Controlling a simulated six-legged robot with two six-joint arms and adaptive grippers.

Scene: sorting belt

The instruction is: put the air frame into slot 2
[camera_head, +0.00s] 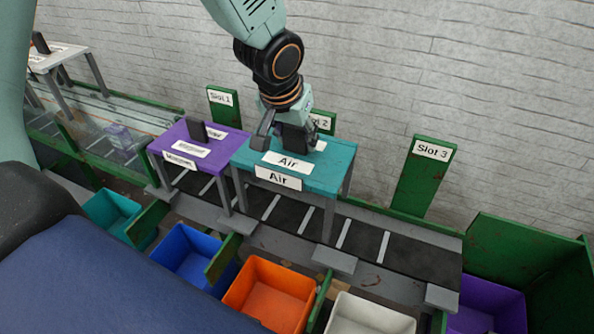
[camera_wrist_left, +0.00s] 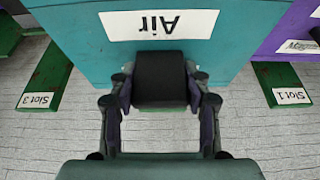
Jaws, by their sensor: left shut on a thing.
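The air frame (camera_head: 325,172) is a teal table-like frame with "Air" labels and grey legs. It is upright over the dark belt, in front of the partly hidden slot 2 sign (camera_head: 321,122). My left gripper (camera_head: 288,142) is above its top, shut on its black handle. In the left wrist view the fingers (camera_wrist_left: 160,100) sit on both sides of the black handle (camera_wrist_left: 160,72), against the teal frame (camera_wrist_left: 235,45). I cannot tell whether all the legs rest on the supports. My right gripper is not in view.
A purple frame (camera_head: 228,143) stands close on the left, by the slot 1 sign (camera_head: 220,97). The slot 3 post (camera_head: 415,185) is to the right, with bare belt (camera_head: 400,250) before it. Orange (camera_head: 270,290), blue (camera_head: 190,258) and other bins line the front.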

